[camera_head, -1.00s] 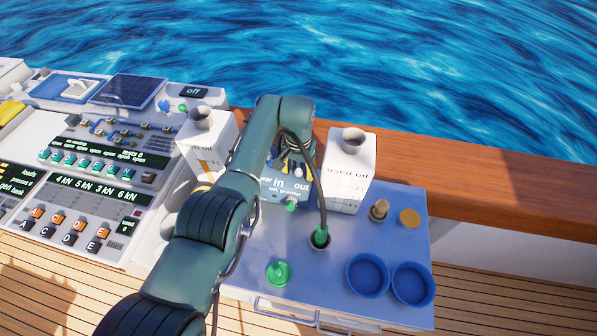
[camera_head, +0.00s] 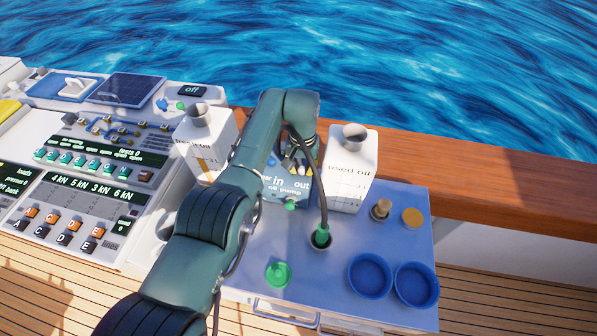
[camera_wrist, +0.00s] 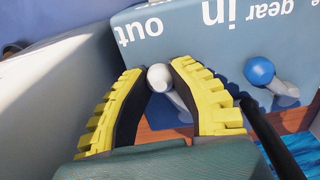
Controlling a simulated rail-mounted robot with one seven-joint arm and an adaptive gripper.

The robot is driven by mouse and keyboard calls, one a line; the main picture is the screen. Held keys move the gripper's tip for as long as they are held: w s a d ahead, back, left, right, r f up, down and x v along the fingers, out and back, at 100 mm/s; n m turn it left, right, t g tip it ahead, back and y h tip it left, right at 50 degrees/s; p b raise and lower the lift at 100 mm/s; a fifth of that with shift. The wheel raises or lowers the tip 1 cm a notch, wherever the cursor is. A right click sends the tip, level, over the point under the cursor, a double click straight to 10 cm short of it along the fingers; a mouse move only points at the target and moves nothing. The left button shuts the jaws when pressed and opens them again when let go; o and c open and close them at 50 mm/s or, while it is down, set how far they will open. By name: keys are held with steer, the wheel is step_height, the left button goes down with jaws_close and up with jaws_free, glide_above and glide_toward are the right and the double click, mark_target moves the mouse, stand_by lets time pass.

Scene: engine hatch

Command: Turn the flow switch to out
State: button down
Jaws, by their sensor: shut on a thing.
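The oil pump box (camera_head: 285,190) is blue and marked "in" and "out"; it stands between two white jugs, partly behind my arm. In the wrist view its panel (camera_wrist: 185,40) appears upside down, with "out" left of "in". The flow switch is a short lever with a white ball head (camera_wrist: 159,77), below and between these words, its head leaning left. My gripper (camera_wrist: 158,72) has its yellow-padded fingers on both sides of the white head and is shut on it. A blue-headed lever (camera_wrist: 259,70) sits to the right, below "gear". My gripper is mostly hidden in the head view.
The used oil jug (camera_head: 350,170) stands close right of the pump box, another white jug (camera_head: 205,145) to its left.

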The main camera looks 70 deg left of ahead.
steer(key=shift+w+n, duration=0.3)
steer(key=shift+n, duration=0.1)
steer(key=c, duration=0.8)
jaws_free()
steer(key=shift+c, duration=0.2)
step_height(320, 180, up, 12)
steer(key=r, duration=0.1)
steer(key=p, duration=0.3)
glide_toward(304, 168)
step_height(304, 168, down, 10)
steer(key=b, duration=0.4)
steer(key=shift+a+f, duration=0.1)
steer(key=shift+f, duration=0.15)
